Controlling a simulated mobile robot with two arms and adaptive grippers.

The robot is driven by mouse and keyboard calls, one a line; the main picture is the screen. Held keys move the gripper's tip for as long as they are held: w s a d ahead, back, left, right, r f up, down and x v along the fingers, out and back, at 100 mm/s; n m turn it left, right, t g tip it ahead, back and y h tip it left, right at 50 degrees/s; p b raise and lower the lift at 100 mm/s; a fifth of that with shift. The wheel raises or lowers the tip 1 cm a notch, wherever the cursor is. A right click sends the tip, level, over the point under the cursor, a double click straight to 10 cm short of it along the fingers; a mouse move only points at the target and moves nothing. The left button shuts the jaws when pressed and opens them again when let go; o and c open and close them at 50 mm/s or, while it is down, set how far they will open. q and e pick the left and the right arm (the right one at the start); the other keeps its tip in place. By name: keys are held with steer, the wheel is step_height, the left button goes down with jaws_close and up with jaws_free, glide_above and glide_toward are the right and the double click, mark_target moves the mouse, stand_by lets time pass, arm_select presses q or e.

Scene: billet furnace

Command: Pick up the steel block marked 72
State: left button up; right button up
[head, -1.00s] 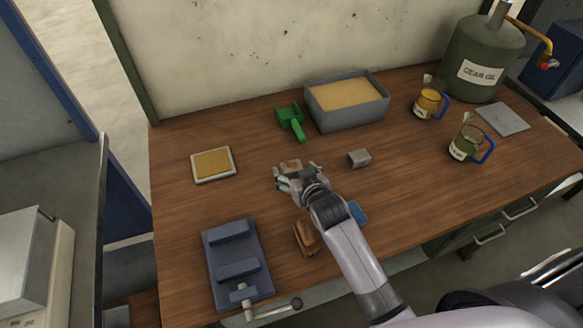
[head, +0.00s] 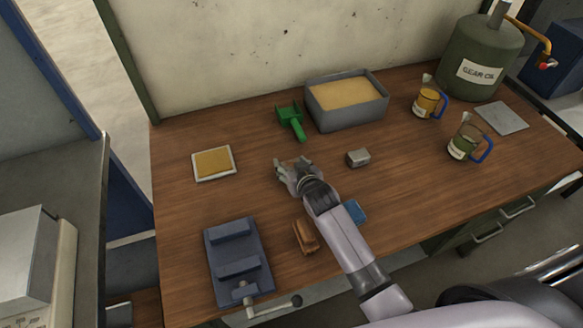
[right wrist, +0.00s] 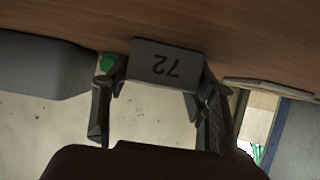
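The steel block marked 72 (right wrist: 165,66) is a small grey block; its number appears upside down in the right wrist view. In the head view it is mostly hidden by my right gripper (head: 291,166). In the right wrist view my right gripper (right wrist: 163,80) has one finger on each side of the block, and both fingertips appear to touch it. The block is at the wooden tabletop; I cannot tell whether it is lifted. My left gripper is not in view.
Another grey block (head: 358,158) stands to the right on the workbench (head: 210,130). A green scoop (head: 291,118) and a sand-filled bin (head: 350,118) are behind. A blue vise-like fixture (head: 237,262) and a brown brush-like item (head: 306,236) are nearer.

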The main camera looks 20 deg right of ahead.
jaws_close()
steer(key=shift+r, duration=0.15)
stand_by(0.4)
